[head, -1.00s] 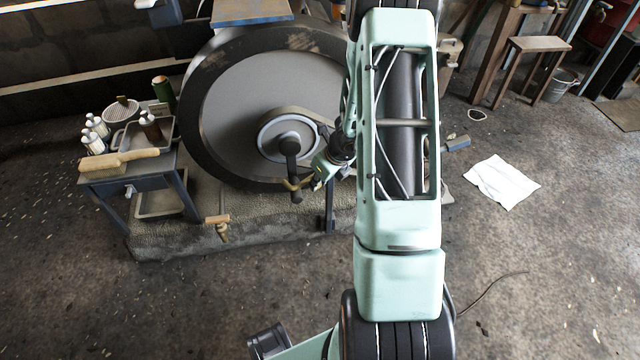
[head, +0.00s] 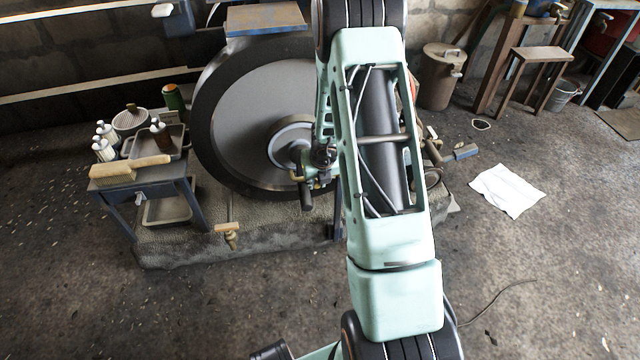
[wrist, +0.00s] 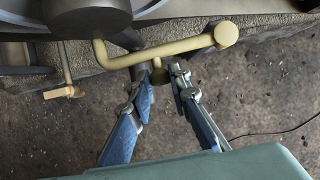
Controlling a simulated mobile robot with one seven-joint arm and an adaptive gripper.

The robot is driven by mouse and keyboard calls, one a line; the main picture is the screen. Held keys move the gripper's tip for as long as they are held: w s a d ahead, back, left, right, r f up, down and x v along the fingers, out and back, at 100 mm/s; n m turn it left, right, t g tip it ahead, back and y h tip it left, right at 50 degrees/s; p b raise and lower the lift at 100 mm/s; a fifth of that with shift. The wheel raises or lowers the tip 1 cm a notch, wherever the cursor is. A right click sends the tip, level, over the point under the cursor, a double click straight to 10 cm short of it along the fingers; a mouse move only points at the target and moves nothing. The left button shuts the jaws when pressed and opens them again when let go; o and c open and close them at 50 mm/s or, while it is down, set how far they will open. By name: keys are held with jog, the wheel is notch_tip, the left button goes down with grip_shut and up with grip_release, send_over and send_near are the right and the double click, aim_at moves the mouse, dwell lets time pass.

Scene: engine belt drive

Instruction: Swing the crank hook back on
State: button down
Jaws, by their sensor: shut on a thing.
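The crank hook is a brass-yellow bent rod (wrist: 180,48) with a round knob at its right end, and it crosses the upper middle of the wrist view. My gripper (wrist: 165,73) comes up from below with blue fingers and is shut on the hook's short lower part between the fingertips. The crank's dark round handle (wrist: 88,14) is close by at the top left, beside the hook's left bend; I cannot tell whether they touch. In the head view my gripper (head: 318,180) is at the dark crank handle (head: 306,195), in front of the big flywheel (head: 235,125). My arm hides the wheel's right side.
A small table (head: 143,185) with bottles, a brush and a tray stands left of the wheel. A brass tap-like piece (head: 230,236) is at the plinth's front edge. A white sheet (head: 507,190) lies on open floor at right, with a stool (head: 535,65) behind it.

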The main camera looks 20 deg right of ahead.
jog(key=shift+w+m, duration=0.25)
jog(key=shift+m, duration=0.05)
jog(key=c, duration=1.8)
grip_release()
jog(key=v, duration=1.2)
jog(key=shift+w+a, duration=0.15)
